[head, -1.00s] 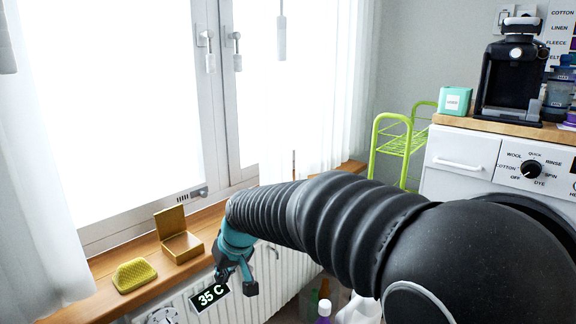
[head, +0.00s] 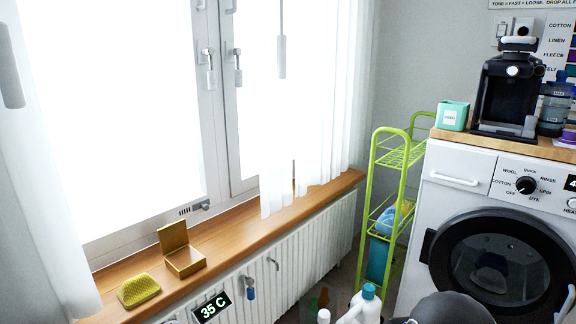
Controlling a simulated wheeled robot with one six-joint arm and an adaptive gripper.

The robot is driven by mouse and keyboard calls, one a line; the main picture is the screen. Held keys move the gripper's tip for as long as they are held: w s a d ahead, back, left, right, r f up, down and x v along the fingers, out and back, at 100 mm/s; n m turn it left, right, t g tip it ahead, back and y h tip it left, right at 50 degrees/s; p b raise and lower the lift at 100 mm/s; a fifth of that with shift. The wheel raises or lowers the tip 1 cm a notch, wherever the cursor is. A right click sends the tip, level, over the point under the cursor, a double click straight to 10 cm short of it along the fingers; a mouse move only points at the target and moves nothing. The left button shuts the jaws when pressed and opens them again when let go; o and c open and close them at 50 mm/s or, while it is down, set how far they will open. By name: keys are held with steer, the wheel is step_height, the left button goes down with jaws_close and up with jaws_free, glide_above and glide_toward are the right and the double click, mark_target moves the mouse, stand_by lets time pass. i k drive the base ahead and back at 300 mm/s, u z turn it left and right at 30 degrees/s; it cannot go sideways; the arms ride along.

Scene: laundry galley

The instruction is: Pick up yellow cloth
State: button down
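A yellow, bumpy-textured item (head: 140,290) lies on the left part of the wooden windowsill; I cannot tell whether it is cloth. On a shelf of the green rack (head: 372,190) lies a soft blue bundle (head: 387,221) with a small yellowish part (head: 406,208) at its right, which may be cloth but is too small to be sure. My gripper is out of view. Only a dark rounded part of my arm shows at the bottom right, well below the rack and in front of the washing machine.
An open gold box (head: 184,262) stands beside the yellow item on the sill (head: 250,238). The white radiator (head: 305,240) is below, with a 35 C display (head: 212,308). Bottles (head: 366,306) stand low before the rack. The washing machine (head: 445,205) is at right.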

mark_target(137, 290)
steer(key=u, duration=1.45)
